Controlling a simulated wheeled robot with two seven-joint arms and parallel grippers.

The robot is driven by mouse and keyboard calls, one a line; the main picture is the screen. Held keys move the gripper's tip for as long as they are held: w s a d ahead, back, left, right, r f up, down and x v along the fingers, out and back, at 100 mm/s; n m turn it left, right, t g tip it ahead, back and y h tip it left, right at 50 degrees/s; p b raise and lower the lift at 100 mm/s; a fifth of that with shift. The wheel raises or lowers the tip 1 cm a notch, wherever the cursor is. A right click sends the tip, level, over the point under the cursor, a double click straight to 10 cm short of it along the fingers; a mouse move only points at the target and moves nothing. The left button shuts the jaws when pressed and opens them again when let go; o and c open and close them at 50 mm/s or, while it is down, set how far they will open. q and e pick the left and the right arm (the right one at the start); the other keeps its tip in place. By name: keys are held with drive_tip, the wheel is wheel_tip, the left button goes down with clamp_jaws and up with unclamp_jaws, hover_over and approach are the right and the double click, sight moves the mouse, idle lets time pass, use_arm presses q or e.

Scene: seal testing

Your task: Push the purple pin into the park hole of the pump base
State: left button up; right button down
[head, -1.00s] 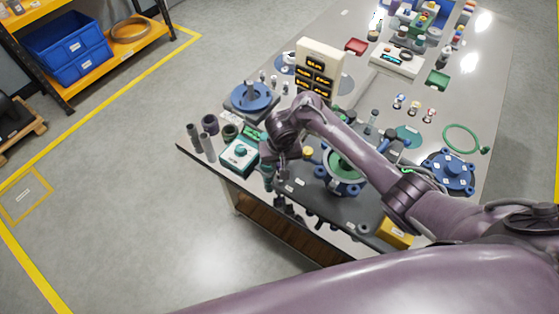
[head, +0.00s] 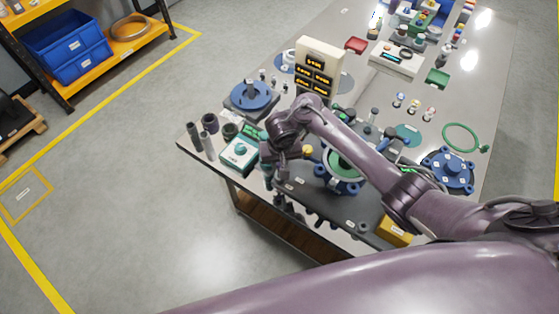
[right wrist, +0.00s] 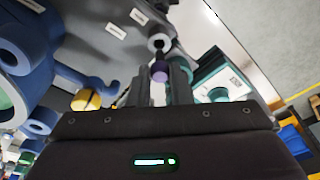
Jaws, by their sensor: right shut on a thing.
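My right gripper (head: 272,178) points down over the front edge area of the bench, left of the pump base. In the right wrist view its two dark fingers (right wrist: 160,90) are closed around a purple pin (right wrist: 159,70), whose purple part shows between the fingertips. I cannot make out the park hole. My left gripper is not seen.
A teal-and-white box (head: 239,152) and grey cylinders (head: 207,146) stand left of the gripper. A display stand (head: 318,70) rises behind it. A blue flanged part (head: 448,170) lies to the right. A yellow knob (right wrist: 87,99) is near the gripper.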

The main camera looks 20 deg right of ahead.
drive_tip(key=shift+f+b, duration=0.45)
drive_tip(key=shift+f, duration=0.45)
drive_tip(key=shift+f, duration=0.15)
drive_tip(key=shift+f, duration=0.55)
drive_tip(key=c, duration=1.2)
unclamp_jaws()
drive_tip(key=shift+c, duration=0.2)
drive_tip(key=shift+r+p, duration=2.5)
drive_tip(key=shift+p, duration=0.45)
